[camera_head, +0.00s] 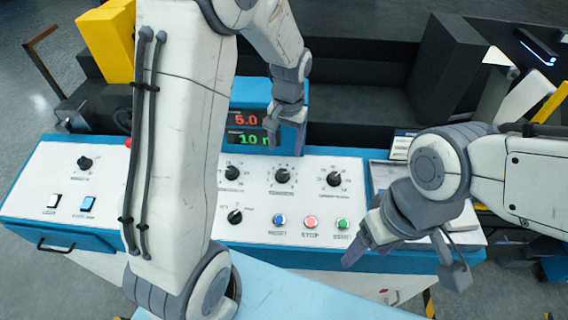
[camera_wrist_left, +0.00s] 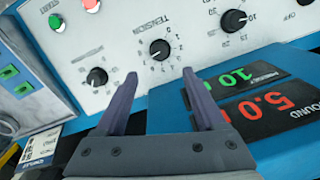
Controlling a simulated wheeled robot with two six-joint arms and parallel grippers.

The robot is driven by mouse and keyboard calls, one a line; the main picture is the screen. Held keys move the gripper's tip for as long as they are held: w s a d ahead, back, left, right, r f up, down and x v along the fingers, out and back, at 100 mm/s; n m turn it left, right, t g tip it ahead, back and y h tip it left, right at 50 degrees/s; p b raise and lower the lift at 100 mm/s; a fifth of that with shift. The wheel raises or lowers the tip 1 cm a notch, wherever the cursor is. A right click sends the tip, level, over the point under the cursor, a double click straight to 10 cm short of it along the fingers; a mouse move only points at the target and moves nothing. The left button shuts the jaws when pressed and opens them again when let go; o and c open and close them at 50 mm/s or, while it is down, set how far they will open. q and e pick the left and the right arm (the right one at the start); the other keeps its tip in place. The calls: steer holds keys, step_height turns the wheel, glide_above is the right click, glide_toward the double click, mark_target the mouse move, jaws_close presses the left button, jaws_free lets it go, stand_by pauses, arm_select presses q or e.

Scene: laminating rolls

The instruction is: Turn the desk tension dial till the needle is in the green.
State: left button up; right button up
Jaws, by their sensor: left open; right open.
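The tension dial (camera_head: 283,175) is a black knob with a white pointer line on the white panel, the middle one of a row of three. It also shows upside down in the left wrist view (camera_wrist_left: 159,48), with TENSION printed beside it. My left gripper (camera_head: 287,142) is open and empty, above the panel's back edge just behind this dial. In the left wrist view its two fingertips (camera_wrist_left: 160,76) point toward the dial, apart from it. My right gripper (camera_head: 405,262) is open and empty over the panel's front right. I see no needle gauge in either view.
Similar knobs stand at the left (camera_head: 232,172) and right (camera_head: 334,179) of the dial. A display box (camera_head: 246,118) with red and green digits stands behind. Blue, red and green buttons (camera_head: 311,222) sit in front. My left arm hides part of the panel.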

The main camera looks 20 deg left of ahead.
mark_target(283, 172)
arm_select(q)
steer(key=f, duration=0.3)
steer(key=f+p, duration=0.1)
steer(key=f, duration=0.2)
steer(key=f+p, duration=0.1)
steer(key=f, duration=0.3)
steer(key=shift+a, duration=0.25)
steer(key=shift+c, duration=0.4)
jaws_close()
